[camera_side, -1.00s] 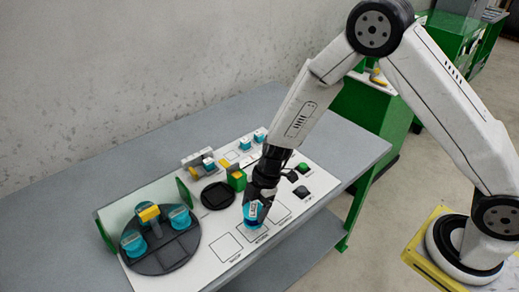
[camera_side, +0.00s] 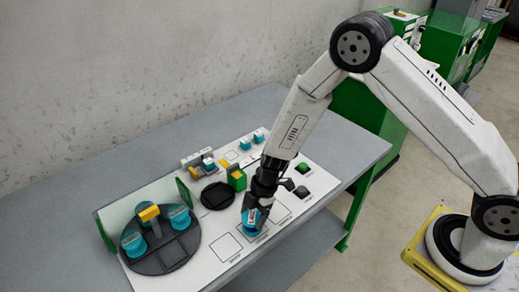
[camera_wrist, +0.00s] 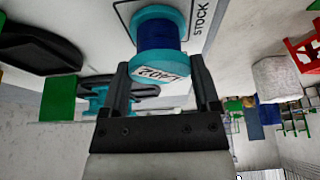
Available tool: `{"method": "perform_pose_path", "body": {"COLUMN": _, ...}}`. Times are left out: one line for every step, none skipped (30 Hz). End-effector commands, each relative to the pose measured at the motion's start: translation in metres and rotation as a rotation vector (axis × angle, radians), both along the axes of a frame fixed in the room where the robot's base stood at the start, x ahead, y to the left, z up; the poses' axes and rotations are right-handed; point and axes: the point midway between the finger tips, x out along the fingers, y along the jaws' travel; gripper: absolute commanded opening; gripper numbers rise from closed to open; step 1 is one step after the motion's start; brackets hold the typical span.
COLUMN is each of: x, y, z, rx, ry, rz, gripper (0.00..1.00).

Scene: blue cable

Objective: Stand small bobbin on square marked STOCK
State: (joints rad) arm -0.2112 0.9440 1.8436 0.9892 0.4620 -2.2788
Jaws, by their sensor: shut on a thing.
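The small bobbin has teal ends and dark blue cable. It is in my gripper (camera_side: 254,212) in the side view, its teal lower part showing (camera_side: 249,230). In the wrist view the bobbin (camera_wrist: 156,40) sits between the two fingers (camera_wrist: 161,85), which are shut on its near end, where a white label shows. Its far end is over the outlined square marked STOCK (camera_wrist: 197,30), with the word beside it. I cannot tell whether that end touches the board. In the side view the bobbin and my gripper hide much of this square.
The white board (camera_side: 205,265) has outlined squares on both sides of the bobbin. A dark round turntable (camera_side: 165,262) carrying teal bobbins is at the left. A round black dish (camera_side: 217,196) and a green-and-yellow block (camera_side: 236,178) stand close behind my gripper.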

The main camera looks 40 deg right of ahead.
Motion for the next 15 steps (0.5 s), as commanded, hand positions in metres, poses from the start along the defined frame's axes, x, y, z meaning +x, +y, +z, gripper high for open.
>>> {"method": "perform_pose_path", "body": {"x": 0.0002, "y": 0.0001, "z": -0.0005, "rx": 0.000, "ry": 0.000, "rz": 0.000, "gripper": 0.10}}
{"method": "perform_pose_path", "body": {"x": 0.0002, "y": 0.0000, "z": -0.0012, "rx": 0.000, "ry": 0.000, "rz": 0.000, "gripper": 0.10}}
{"method": "perform_pose_path", "body": {"x": 0.0002, "y": 0.0001, "z": -0.0020, "rx": 0.000, "ry": 0.000, "rz": 0.000, "gripper": 0.10}}
{"method": "perform_pose_path", "body": {"x": 0.0002, "y": 0.0001, "z": -0.0027, "rx": 0.000, "ry": 0.000, "rz": 0.000, "gripper": 0.10}}
{"method": "perform_pose_path", "body": {"x": 0.0001, "y": 0.0000, "z": -0.0030, "rx": 0.000, "ry": 0.000, "rz": 0.000, "gripper": 0.82}}
{"method": "perform_pose_path", "body": {"x": 0.0002, "y": 0.0001, "z": -0.0028, "rx": 0.000, "ry": 0.000, "rz": 0.000, "gripper": 0.95}}
{"method": "perform_pose_path", "body": {"x": 0.0002, "y": 0.0000, "z": -0.0027, "rx": 0.000, "ry": 0.000, "rz": 0.000, "gripper": 1.00}}
{"method": "perform_pose_path", "body": {"x": 0.0001, "y": 0.0000, "z": -0.0027, "rx": 0.000, "ry": 0.000, "rz": 0.000, "gripper": 1.00}}
{"method": "perform_pose_path", "body": {"x": 0.0001, "y": 0.0000, "z": -0.0027, "rx": 0.000, "ry": 0.000, "rz": 0.000, "gripper": 1.00}}
{"method": "perform_pose_path", "body": {"x": 0.0001, "y": 0.0000, "z": -0.0027, "rx": 0.000, "ry": 0.000, "rz": 0.000, "gripper": 1.00}}
{"method": "perform_pose_path", "body": {"x": 0.0001, "y": 0.0000, "z": -0.0027, "rx": 0.000, "ry": 0.000, "rz": 0.000, "gripper": 1.00}}
{"method": "perform_pose_path", "body": {"x": 0.0001, "y": 0.0000, "z": -0.0027, "rx": 0.000, "ry": 0.000, "rz": 0.000, "gripper": 1.00}}
{"method": "perform_pose_path", "body": {"x": 0.0001, "y": 0.0000, "z": -0.0027, "rx": 0.000, "ry": 0.000, "rz": 0.000, "gripper": 1.00}}
{"method": "perform_pose_path", "body": {"x": 0.0001, "y": 0.0001, "z": -0.0026, "rx": 0.000, "ry": 0.000, "rz": 0.000, "gripper": 1.00}}
{"method": "perform_pose_path", "body": {"x": 0.0001, "y": 0.0001, "z": -0.0022, "rx": 0.000, "ry": 0.000, "rz": 0.000, "gripper": 1.00}}
